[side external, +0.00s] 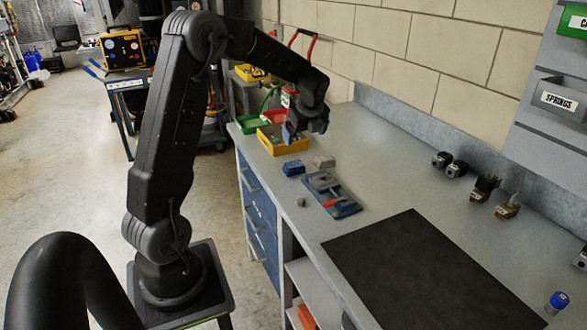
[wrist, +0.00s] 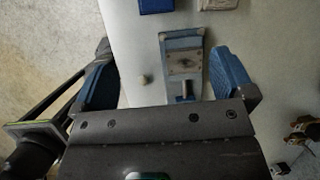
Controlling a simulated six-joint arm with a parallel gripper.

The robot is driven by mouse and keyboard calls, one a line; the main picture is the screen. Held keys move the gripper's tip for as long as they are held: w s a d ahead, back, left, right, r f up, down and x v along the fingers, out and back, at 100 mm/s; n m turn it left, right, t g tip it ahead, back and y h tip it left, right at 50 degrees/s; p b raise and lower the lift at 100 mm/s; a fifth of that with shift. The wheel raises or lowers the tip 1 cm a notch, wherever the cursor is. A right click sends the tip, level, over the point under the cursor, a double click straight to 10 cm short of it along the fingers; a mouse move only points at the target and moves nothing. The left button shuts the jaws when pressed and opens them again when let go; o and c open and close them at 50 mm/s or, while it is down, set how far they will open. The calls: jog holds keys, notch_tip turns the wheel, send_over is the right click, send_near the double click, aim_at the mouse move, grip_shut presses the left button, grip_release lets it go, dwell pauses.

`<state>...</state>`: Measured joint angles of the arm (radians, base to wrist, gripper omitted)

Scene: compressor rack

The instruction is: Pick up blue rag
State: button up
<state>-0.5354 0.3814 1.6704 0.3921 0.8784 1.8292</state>
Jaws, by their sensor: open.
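A small folded blue rag (side external: 293,168) lies on the grey workbench (side external: 400,180) near its left edge. In the wrist view the blue rag (wrist: 156,5) is cut off at the top edge. My gripper (side external: 291,132) is above the bench, seen in front of the yellow bin in the side view. In the wrist view my gripper (wrist: 160,65) has its blue fingers wide apart with nothing held between them. The rag lies beyond the fingertips and is apart from them.
A blue vise (side external: 331,194) with a red handle lies beside the rag; it also shows between the fingers in the wrist view (wrist: 183,65). A beige block (side external: 324,161) and a small grey piece (side external: 301,202) are close by. A yellow bin (side external: 280,143) stands behind. A black mat (side external: 420,270) lies nearer.

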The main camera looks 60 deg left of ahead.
notch_tip(320, 180, down, 2)
jog(key=a+m, duration=0.1)
jog(key=a, duration=0.2)
send_over(294, 164)
jog(key=d, duration=0.3)
notch_tip(294, 164, down, 7)
jog(key=shift+s+a+r, duration=0.1)
jog(key=shift+a+r, duration=0.05)
jog(key=shift+r, duration=0.05)
jog(key=shift+x, duration=3.25)
jog(key=shift+s, duration=0.15)
jog(key=shift+c, duration=0.4)
jog(key=c, duration=0.9)
